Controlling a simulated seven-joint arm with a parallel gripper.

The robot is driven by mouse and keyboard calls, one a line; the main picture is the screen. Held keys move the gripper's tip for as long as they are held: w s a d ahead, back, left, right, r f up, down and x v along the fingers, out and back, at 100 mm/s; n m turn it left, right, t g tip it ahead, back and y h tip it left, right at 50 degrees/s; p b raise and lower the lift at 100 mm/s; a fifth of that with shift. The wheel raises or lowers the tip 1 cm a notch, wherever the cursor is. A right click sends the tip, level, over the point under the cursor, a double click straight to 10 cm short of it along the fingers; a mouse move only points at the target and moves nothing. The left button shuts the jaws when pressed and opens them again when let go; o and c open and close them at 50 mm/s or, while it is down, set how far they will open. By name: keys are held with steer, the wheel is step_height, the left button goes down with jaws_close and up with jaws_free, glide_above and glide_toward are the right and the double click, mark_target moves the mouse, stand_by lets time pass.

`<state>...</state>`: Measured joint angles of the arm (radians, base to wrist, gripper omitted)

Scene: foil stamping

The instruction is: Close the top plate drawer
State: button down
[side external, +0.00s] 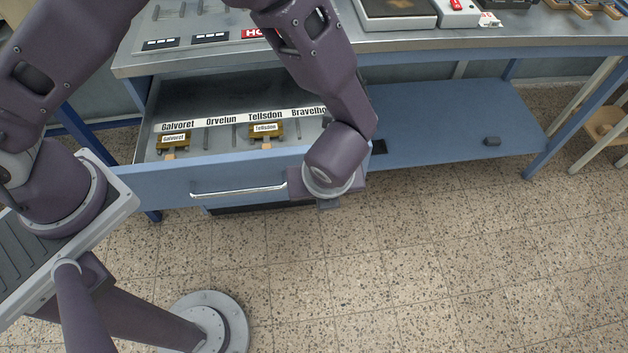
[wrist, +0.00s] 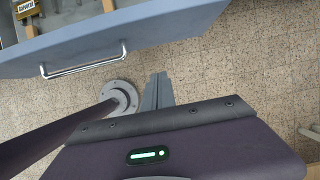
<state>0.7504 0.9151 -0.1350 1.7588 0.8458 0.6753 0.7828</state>
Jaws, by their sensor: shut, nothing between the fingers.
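The top plate drawer (side external: 228,82) stands pulled out under the bench top in the side external view. Its blue front (side external: 150,188) carries a long metal bar handle (side external: 238,191). The drawer front (wrist: 150,28) and handle (wrist: 85,66) also show in the wrist view. My gripper (side external: 328,204) is in front of the drawer front's right part, right of the handle. In the wrist view my gripper (wrist: 158,76) is shut and empty, apart from the handle. Contact with the front cannot be told.
A blue lower shelf (side external: 440,125) with a small dark block (side external: 492,141) extends to the right. A wooden stool (side external: 605,122) stands far right. The speckled floor in front is clear.

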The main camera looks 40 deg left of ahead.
steer(key=w+a+f, duration=0.5)
steer(key=f, duration=0.4)
steer(key=shift+w+a+f, duration=0.15)
steer(key=shift+a+f, duration=0.05)
steer(key=shift+f, duration=0.15)
